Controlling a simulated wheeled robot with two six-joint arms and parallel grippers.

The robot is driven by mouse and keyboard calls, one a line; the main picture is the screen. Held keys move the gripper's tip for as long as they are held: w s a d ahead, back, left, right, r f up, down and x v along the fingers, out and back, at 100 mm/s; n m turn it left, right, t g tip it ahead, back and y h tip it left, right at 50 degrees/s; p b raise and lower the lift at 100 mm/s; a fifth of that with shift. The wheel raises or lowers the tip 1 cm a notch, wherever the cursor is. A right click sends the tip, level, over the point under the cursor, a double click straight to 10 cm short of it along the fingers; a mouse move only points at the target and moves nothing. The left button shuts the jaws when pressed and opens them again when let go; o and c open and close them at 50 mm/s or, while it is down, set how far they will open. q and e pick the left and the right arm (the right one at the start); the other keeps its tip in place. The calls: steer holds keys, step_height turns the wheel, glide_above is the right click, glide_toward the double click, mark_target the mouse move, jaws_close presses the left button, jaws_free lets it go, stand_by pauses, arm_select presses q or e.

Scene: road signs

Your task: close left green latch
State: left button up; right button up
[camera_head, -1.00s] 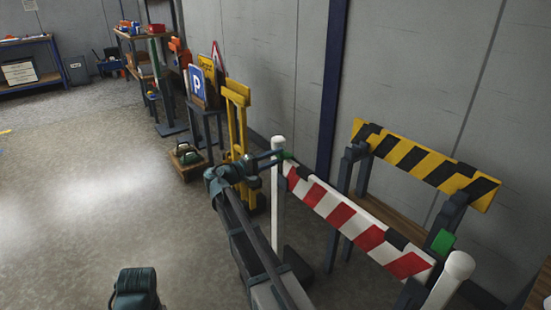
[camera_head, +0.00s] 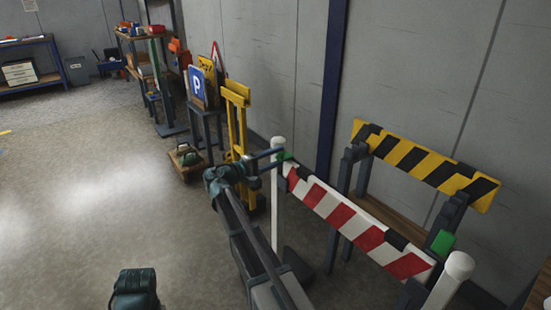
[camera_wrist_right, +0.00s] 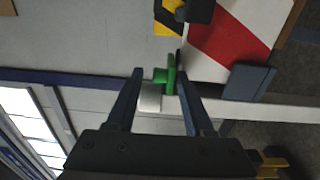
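The left green latch (camera_head: 284,156) is at the left end of the red-and-white striped board (camera_head: 350,222), by the top of the white post (camera_head: 277,190). In the right wrist view the latch (camera_wrist_right: 169,75) shows between the two finger tips, nearer the right-hand finger. My right gripper (camera_head: 272,158) is at the post top; in the right wrist view (camera_wrist_right: 160,74) its fingers are spread apart, with a gap to the latch on the left side. Whether a finger touches the latch I cannot tell.
A second green latch (camera_head: 443,242) is at the board's right end, near another white post (camera_head: 455,275). A yellow-and-black barrier (camera_head: 425,163) stands behind. A yellow stand (camera_head: 236,120) and a blue parking sign (camera_head: 197,86) are behind my right arm. The floor at left is open.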

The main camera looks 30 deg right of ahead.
steer(key=s+a, duration=0.1)
steer(key=a, duration=1.2)
steer(key=shift+a+f, duration=0.15)
steer(key=shift+a, duration=0.25)
steer(key=shift+s, duration=0.15)
